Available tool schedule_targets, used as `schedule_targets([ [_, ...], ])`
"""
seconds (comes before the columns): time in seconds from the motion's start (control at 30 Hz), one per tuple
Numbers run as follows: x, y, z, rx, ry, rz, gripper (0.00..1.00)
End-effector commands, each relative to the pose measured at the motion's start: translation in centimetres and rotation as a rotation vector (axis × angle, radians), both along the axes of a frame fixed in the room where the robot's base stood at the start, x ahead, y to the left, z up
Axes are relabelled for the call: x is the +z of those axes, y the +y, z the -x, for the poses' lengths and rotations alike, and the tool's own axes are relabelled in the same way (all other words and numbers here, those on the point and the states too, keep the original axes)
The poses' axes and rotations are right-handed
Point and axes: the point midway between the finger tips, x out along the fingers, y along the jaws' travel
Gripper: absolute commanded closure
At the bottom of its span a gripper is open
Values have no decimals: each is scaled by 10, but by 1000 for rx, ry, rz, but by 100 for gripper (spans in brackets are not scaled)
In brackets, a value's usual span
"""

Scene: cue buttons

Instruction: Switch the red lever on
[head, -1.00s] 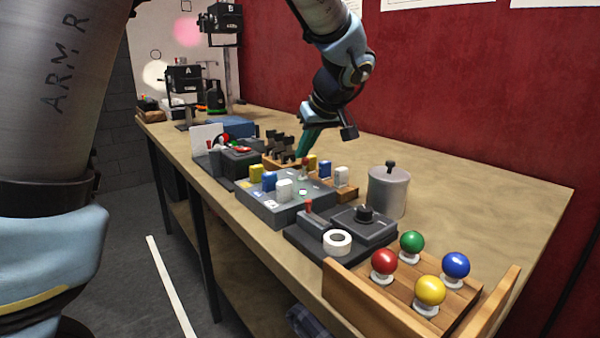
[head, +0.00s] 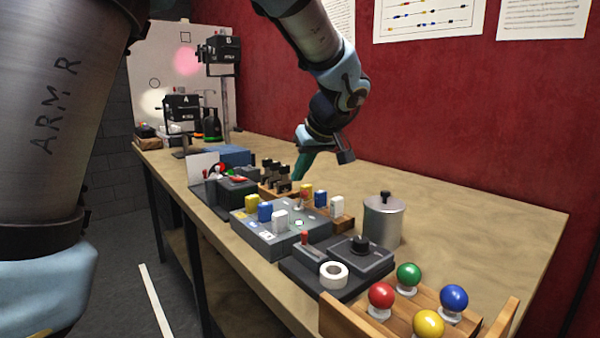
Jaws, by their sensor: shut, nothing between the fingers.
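My gripper (head: 298,177) has teal fingers pointing down and is shut and empty. In the picture it is above and slightly left of the lever, farther back over the bench, apart from it. The fingertips are small and partly hidden near the black holders.
A grey panel with coloured blocks (head: 282,240) sits left of the lever. A dark knob box (head: 360,254) and a metal pot (head: 384,219) stand to its right. A wooden tray with coloured balls (head: 345,318) is at the front. The bench's back right is clear.

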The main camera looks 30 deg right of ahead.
Motion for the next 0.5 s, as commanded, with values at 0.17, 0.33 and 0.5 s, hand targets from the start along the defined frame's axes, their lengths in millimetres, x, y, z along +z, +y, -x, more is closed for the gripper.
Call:
schedule_targets([
  [0.17,6,1,-9,3,0,1,100],
  [0.33,24,7,-40,4,-1,1,100],
  [0.5,44,1,-10,-5,-2,5,100],
])
